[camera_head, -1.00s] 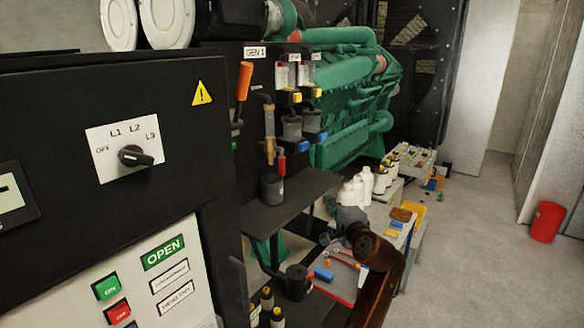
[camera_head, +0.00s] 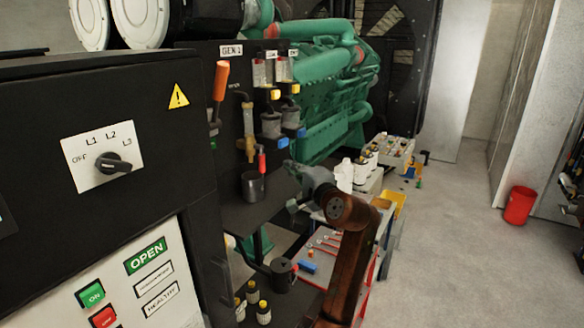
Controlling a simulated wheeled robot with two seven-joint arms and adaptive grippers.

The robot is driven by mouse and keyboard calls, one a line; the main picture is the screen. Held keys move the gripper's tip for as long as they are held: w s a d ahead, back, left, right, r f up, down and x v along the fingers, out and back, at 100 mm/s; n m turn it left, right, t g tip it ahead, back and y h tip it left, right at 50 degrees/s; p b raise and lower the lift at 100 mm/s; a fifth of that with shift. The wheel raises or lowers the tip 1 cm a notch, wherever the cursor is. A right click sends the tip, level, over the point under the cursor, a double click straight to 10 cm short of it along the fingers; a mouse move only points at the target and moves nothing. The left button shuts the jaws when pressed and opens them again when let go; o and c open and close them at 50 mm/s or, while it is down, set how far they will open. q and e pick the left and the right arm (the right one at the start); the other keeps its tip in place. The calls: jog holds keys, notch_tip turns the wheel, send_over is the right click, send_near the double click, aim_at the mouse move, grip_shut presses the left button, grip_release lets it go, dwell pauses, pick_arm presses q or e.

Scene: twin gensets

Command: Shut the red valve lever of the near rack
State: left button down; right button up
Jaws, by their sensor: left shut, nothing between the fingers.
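The near rack is a black panel (camera_head: 196,62) labelled GEN 1. A small red lever (camera_head: 262,160) points nearly straight down beside a brass valve body (camera_head: 247,149) on it, just above a dark cup (camera_head: 252,187). My left gripper (camera_head: 297,180), grey at the end of a bronze arm, is to the right of the lever and slightly lower. It is shut and empty. A gap shows between it and the lever in the picture; the depth between them is hard to judge. My right gripper is not in view.
An orange handle (camera_head: 221,82) stands on the same rack, up and left of the lever. A black cabinet (camera_head: 165,200) fills the left foreground. A shelf with bottles and a red-edged workbench (camera_head: 330,243) lie below. The floor to the right is clear up to a red bin (camera_head: 519,205).

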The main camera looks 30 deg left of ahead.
aim_at(259, 160)
pick_arm(q)
jog(key=a+p, duration=0.3)
jog(key=a, duration=0.3)
jog(key=shift+s, duration=0.25)
jog(key=shift+w+d, duration=0.1)
dwell(0.3)
